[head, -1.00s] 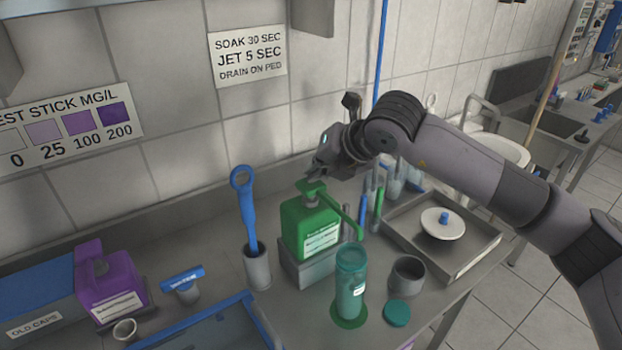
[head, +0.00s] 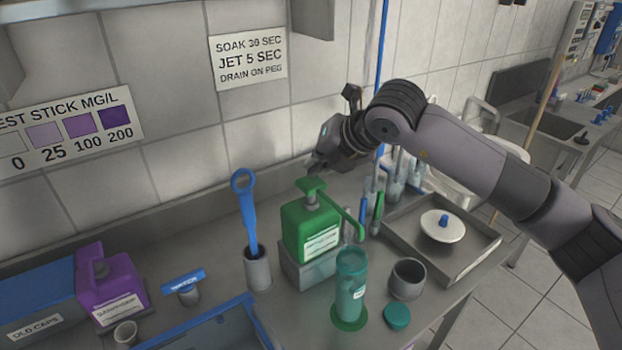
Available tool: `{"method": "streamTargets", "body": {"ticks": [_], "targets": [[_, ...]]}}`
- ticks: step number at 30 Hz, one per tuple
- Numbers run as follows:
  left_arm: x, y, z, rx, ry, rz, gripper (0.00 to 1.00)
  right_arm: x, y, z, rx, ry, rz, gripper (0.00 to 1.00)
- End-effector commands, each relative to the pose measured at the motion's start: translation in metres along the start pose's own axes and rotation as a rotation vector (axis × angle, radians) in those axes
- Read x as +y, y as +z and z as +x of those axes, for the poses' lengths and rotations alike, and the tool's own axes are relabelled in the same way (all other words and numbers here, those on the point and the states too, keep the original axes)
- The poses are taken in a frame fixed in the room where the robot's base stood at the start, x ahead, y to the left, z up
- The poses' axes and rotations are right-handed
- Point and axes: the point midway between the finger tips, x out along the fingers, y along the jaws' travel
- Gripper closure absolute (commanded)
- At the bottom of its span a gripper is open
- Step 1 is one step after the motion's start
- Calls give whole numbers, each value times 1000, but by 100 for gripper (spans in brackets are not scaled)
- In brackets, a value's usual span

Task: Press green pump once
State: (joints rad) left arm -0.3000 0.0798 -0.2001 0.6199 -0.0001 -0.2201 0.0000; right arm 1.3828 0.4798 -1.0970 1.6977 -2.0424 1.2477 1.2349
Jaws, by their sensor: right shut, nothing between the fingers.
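The green pump bottle (head: 311,230) stands upright on a grey block (head: 306,271) on the bench. Its green pump head (head: 311,187) sits on top, with a long spout slanting down to the right. My right gripper (head: 316,167) is shut and empty. In the picture it is just above the pump head, with a small gap between them; its exact depth over the bottle is hard to judge. My left gripper is not in view.
A teal cylinder (head: 350,287), a grey cup (head: 408,279) and a teal cap (head: 397,316) stand in front. A blue wrench-like tool stands in a holder (head: 258,269) to the left. A metal tray (head: 470,262) lies right. A purple bottle (head: 108,288) is far left.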

Motion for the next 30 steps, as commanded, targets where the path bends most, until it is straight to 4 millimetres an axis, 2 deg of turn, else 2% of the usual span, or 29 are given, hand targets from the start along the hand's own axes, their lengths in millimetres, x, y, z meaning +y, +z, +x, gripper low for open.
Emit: {"method": "streamTargets", "body": {"ticks": [13,25,30], "targets": [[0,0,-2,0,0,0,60,4,4,-5,-2,2,-1,100],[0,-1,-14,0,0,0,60,23,24,-32,-3,2,-1,100],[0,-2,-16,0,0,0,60,27,27,-37,-1,2,-1,100]]}}
